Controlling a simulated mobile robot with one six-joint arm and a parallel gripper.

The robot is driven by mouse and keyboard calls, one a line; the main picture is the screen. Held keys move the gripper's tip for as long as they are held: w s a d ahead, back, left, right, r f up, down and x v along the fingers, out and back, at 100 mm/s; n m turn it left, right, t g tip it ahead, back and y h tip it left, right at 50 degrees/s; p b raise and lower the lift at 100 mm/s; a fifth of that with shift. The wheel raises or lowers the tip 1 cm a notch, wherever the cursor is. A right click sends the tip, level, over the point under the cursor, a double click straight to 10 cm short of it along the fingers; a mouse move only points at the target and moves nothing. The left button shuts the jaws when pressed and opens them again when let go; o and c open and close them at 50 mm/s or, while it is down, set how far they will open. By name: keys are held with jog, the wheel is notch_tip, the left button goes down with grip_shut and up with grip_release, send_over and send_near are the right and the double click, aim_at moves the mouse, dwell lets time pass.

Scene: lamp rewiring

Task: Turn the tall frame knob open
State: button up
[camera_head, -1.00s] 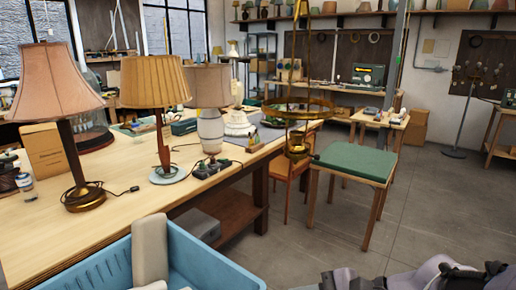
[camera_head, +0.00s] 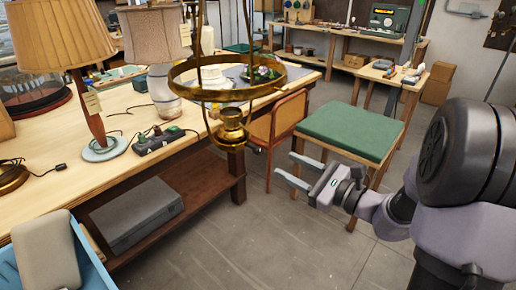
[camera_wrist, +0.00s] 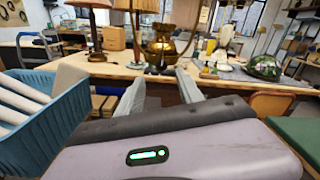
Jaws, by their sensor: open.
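The tall brass frame (camera_head: 237,92) hangs in the middle of the head view, with thin upright rods, a wide ring and a brass cup (camera_head: 232,125) below the ring. Its brass body also shows in the wrist view (camera_wrist: 161,47), beyond the fingers. I cannot clearly make out its knob in either view. My gripper (camera_head: 285,170) is open and empty, to the right of the cup and lower in the head view, apart from it. In the wrist view its two fingers (camera_wrist: 158,82) point toward the brass body, with a gap between them.
A workbench (camera_head: 85,165) with several lamps stands at left. A green-topped stool (camera_head: 350,128) and a wooden chair (camera_head: 277,122) stand behind my gripper. A blue crate (camera_head: 88,255) is at lower left. The floor (camera_head: 250,240) below the gripper is clear.

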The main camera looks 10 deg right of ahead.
aim_at(260, 151)
jog(key=b+x, duration=0.1)
jog(key=x, duration=1.1)
jog(key=shift+d, duration=0.2)
jog(key=shift+c, duration=0.3)
grip_shut()
